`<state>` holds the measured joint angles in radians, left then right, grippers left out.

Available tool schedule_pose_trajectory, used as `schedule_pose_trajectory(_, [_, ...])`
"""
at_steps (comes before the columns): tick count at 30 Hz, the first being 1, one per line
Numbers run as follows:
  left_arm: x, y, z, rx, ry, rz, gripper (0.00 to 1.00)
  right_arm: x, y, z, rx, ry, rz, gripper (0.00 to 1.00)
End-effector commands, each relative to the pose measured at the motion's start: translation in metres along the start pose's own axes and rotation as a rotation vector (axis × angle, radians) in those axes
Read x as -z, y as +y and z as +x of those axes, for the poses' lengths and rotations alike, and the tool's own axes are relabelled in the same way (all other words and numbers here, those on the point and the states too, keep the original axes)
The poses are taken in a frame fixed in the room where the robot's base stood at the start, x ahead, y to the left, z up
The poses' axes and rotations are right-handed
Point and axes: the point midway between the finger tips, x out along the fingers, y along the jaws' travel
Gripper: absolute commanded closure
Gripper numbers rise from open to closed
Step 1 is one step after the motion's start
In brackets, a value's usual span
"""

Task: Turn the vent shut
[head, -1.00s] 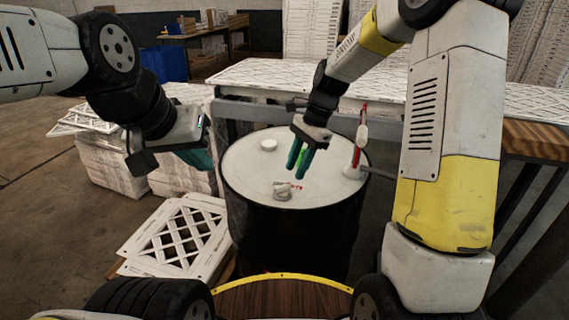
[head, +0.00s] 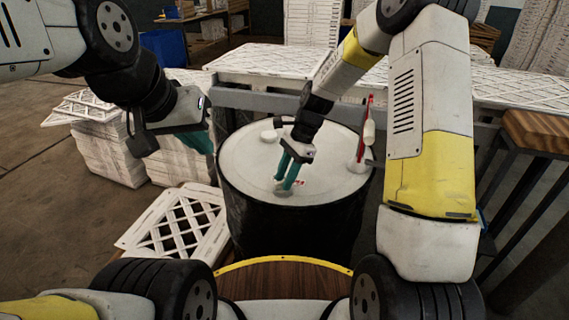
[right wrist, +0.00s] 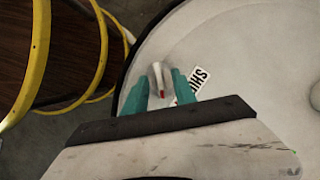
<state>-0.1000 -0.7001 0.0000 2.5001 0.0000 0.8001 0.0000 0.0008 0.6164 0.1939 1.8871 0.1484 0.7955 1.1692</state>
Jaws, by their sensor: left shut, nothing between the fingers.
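The vent, a small grey-white handle with a red mark (right wrist: 160,82), sits on the white top of a black drum (head: 250,160). A label reading "SHUT" (right wrist: 190,88) lies beside it, partly covered by a finger. In the head view the vent is mostly hidden by my fingertips. My right gripper (head: 283,187) points down at it. In the right wrist view its teal fingers (right wrist: 160,92) are open, one on each side of the handle, with narrow gaps showing. My left gripper (head: 203,142) is shut and empty, left of the drum and above floor level.
A white cap (head: 269,136) sits at the drum top's back. A red and white upright piece (head: 367,130) stands at its right edge. A grey rail and white filter panels (head: 270,60) are behind. A lattice panel (head: 180,225) lies front left. A wooden stand (head: 540,130) is at right.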

Motion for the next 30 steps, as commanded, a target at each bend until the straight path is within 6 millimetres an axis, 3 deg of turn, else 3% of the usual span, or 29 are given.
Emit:
schedule_pose_trajectory(7, [0.0000, 0.0000, 0.0000, 0.000, 0.000, 0.000, 1.00, -0.0001, 0.0000, 0.0015, 0.000, 0.000, -0.001, 0.67])
schedule_pose_trajectory(12, [0.0000, 0.0000, 0.0000, 0.000, 0.000, 0.000, 1.00, -0.0001, 0.0000, 0.0013, 0.000, 0.000, -0.001, 0.99])
schedule_pose_trajectory(13, [0.0000, 0.0000, 0.0000, 0.000, 0.000, 0.000, 1.00, -0.0001, 0.0000, 0.0013, 0.000, 0.000, -0.001, 1.00])
schedule_pose_trajectory(30, [0.0000, 0.0000, 0.0000, 0.000, 0.000, 0.000, 1.00, -0.0006, -0.0015, 0.0014, -0.040, 0.001, -0.101, 1.00])
